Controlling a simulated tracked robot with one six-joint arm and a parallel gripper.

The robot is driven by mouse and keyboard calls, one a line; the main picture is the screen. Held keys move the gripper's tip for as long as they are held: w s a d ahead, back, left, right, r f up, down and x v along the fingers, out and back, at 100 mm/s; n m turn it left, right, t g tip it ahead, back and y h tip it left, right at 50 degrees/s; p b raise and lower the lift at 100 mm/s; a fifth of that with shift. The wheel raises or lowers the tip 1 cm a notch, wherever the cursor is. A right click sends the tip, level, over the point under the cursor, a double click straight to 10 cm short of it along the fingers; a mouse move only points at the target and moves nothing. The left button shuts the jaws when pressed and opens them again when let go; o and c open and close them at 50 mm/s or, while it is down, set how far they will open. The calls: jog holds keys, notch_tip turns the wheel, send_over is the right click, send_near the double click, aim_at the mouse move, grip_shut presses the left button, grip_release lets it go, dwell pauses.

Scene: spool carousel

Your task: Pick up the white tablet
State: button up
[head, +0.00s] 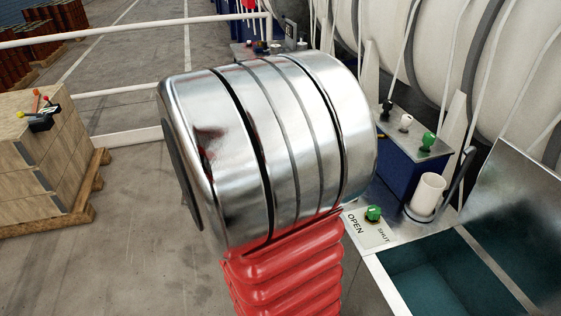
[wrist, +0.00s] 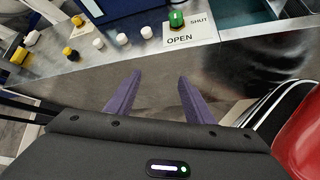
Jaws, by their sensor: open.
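In the wrist view, several small white round pieces sit on the metal counter, among them a left one (wrist: 98,43), a middle one (wrist: 121,39) and a right one (wrist: 146,32). One of them may be the white tablet, but I cannot tell which. My gripper (wrist: 159,76) has two purple fingers, spread apart with nothing between them. In the picture the fingertips lie below the white pieces, over the front of the counter and apart from them. My gripper does not show in the head view, where my arm covers the middle.
A green knob (wrist: 176,18) stands on an OPEN/SHUT plate; it also shows in the head view (head: 373,213). A blue box (head: 405,170) carries black, white and green knobs. A white cup (head: 428,194) stands beside it. A teal-lined bin (head: 445,275) lies lower right.

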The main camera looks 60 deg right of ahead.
jog(key=s+d+f+n+g+h, duration=0.1)
jog(key=d+f+n, duration=0.1)
jog(key=d, duration=0.3)
jog(key=s+d+f+n+h, duration=0.2)
jog(key=d+n, duration=0.1)
jog(key=d, duration=0.2)
jog(key=shift+s+d+f+n+g, duration=0.25)
jog(key=shift+d+f+n+g, duration=0.05)
jog(key=shift+d+f+g, duration=0.1)
jog(key=shift+x, duration=4.25)
jog(key=shift+x, duration=2.55)
jog(key=shift+c, duration=0.5)
jog(key=c, duration=1)
